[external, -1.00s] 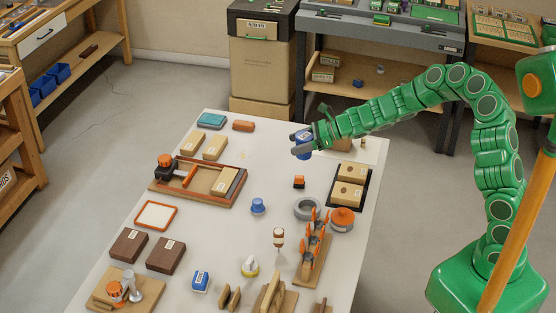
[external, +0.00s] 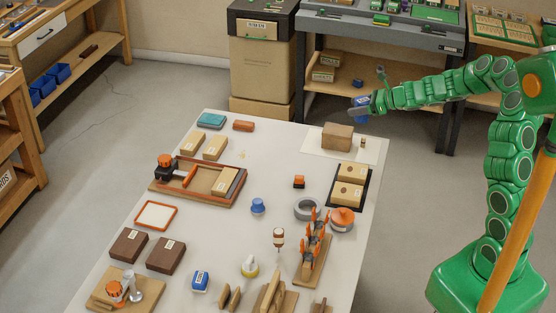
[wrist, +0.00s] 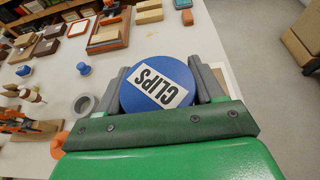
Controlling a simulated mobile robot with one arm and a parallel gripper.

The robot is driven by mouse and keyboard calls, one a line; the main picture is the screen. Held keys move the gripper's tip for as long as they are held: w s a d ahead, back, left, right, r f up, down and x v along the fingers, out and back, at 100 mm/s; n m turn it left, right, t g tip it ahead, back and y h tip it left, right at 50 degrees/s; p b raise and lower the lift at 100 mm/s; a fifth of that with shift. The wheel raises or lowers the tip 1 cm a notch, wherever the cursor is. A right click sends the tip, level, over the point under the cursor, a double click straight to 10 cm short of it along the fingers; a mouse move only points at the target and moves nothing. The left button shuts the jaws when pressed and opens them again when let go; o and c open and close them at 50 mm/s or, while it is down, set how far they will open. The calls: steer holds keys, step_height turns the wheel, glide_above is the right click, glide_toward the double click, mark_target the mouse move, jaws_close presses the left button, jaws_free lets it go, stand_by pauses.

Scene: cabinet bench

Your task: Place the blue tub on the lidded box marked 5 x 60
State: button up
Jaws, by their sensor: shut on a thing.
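My gripper (external: 360,107) is shut on the blue tub (external: 361,101), raised above the far right corner of the table. In the wrist view the tub (wrist: 138,98) shows a round blue top with a white label reading CLIPS, between the two grey fingers. Small labelled boxes stand on the table: two tan ones (external: 191,144) at the back left, two dark brown ones (external: 128,245) at the front left, and two tan ones (external: 352,172) on a black mat. Their markings are too small to read, so I cannot tell which is marked 5 x 60.
A brown block (external: 338,136) stands on a white sheet (external: 314,142) at the back right. A wooden tray (external: 180,199), a grey ring (external: 307,208), a blue knob-like piece (external: 258,205) and a wooden rack (external: 311,262) stand on the table. The table's centre back is clear.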

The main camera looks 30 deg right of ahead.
steer(key=shift+w+d, duration=0.1)
steer(key=shift+d, duration=0.45)
steer(key=shift+w+f, duration=0.2)
steer(key=shift+w, duration=0.1)
steer(key=w+f, duration=0.4)
steer(key=w, duration=0.4)
glide_above(333, 129)
steer(key=f, duration=0.4)
steer(key=shift+s+d+f, duration=0.1)
steer(key=shift+s+f, duration=0.15)
steer(key=shift+s, duration=0.1)
steer(key=shift+w+f, duration=0.3)
steer(key=shift+f, duration=0.2)
steer(key=shift+w+f, duration=0.1)
steer(key=shift+f, duration=1.4)
steer(key=shift+f, duration=0.1)
steer(key=o, duration=1.1)
steer(key=shift+o, duration=0.2)
